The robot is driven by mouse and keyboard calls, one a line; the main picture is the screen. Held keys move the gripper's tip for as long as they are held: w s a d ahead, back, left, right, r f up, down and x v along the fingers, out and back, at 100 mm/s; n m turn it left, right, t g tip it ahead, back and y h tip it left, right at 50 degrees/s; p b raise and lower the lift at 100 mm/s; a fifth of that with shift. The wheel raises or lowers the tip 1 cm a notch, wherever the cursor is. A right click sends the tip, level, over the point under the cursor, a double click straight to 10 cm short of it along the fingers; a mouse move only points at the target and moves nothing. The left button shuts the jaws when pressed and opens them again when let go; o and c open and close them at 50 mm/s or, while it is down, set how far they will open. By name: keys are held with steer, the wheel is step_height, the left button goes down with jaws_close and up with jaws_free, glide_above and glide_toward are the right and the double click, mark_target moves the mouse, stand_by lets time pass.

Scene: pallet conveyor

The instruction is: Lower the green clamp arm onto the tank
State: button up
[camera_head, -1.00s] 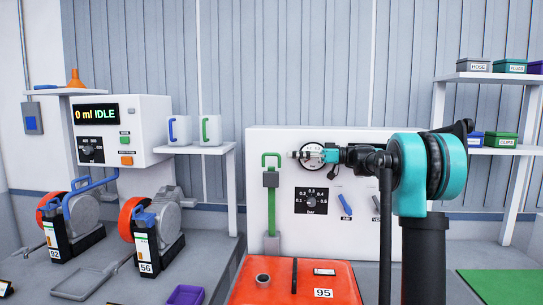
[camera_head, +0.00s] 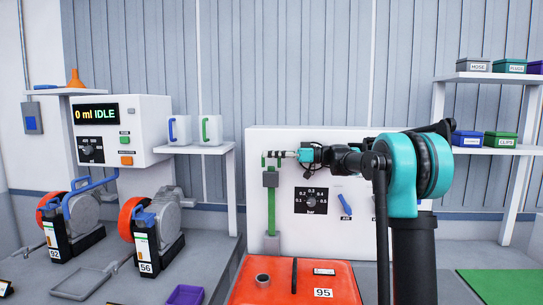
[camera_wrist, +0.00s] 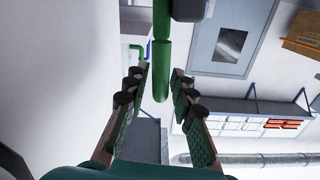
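The green clamp arm (camera_head: 271,212) stands upright against the white panel, behind the orange tank (camera_head: 335,273) labelled 95. My gripper (camera_head: 275,154) reaches in from the right at the looped top of the clamp arm and partly hides it. In the wrist view, the fingers of my gripper (camera_wrist: 161,75) are open, one on each side of a green bar (camera_wrist: 161,70) of the clamp arm. A gap shows on both sides of the bar, so the fingers do not appear to grip it.
The panel holds a black dial (camera_head: 311,200) and a blue lever (camera_head: 344,203). A shelf (camera_head: 197,150) with two mugs is to the left. Two pumps (camera_head: 152,228) stand at left on the bench. Another shelf (camera_head: 490,77) with small boxes is at right.

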jaws_close()
